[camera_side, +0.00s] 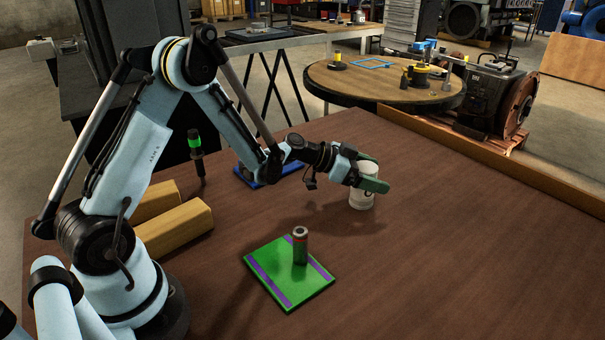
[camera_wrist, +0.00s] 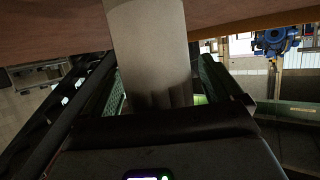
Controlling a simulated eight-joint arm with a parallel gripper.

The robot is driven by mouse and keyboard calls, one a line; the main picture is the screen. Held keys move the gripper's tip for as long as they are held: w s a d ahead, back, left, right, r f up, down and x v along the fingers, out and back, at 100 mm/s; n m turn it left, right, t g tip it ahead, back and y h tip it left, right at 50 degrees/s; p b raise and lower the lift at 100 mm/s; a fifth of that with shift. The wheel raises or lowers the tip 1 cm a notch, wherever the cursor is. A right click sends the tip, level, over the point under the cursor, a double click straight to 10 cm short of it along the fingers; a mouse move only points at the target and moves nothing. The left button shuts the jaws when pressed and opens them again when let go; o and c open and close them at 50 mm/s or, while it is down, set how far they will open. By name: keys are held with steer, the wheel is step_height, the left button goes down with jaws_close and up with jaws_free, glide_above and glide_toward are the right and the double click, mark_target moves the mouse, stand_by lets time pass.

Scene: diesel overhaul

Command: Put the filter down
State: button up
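The white cylinder, which I take for the filter (camera_side: 361,198), is upright between the green fingers of my gripper (camera_side: 368,173) at the middle right of the brown table. It also shows in the wrist view as a pale cylinder (camera_wrist: 150,40), with a green finger pad on each side. My gripper looks shut on it from the sides. I cannot tell for certain whether its base touches the table; a shadow lies beside and below it.
Yellow wooden blocks (camera_side: 175,230) and a dark stand with a green top (camera_side: 196,155) are at the left. A blue tray (camera_side: 262,177) lies behind the arm. A wooden edge rail (camera_side: 490,160) runs along the table's far right. The table's right front is clear.

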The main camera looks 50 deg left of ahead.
steer(key=shift+r, duration=0.1)
steer(key=shift+s+a+r, duration=0.15)
steer(key=v, duration=1)
steer(key=s+d+r+n+g+y, duration=0.2)
steer(key=s+n+y, duration=0.1)
steer(key=s, duration=0.5)
steer(key=s+d+r+n+g+y, duration=0.2)
steer(key=s+d+n+y, duration=0.1)
steer(key=s, duration=0.5)
steer(key=shift+s+d+n+y, duration=0.25)
steer(key=shift+n+y, duration=0.15)
steer(key=shift+y, duration=0.3)
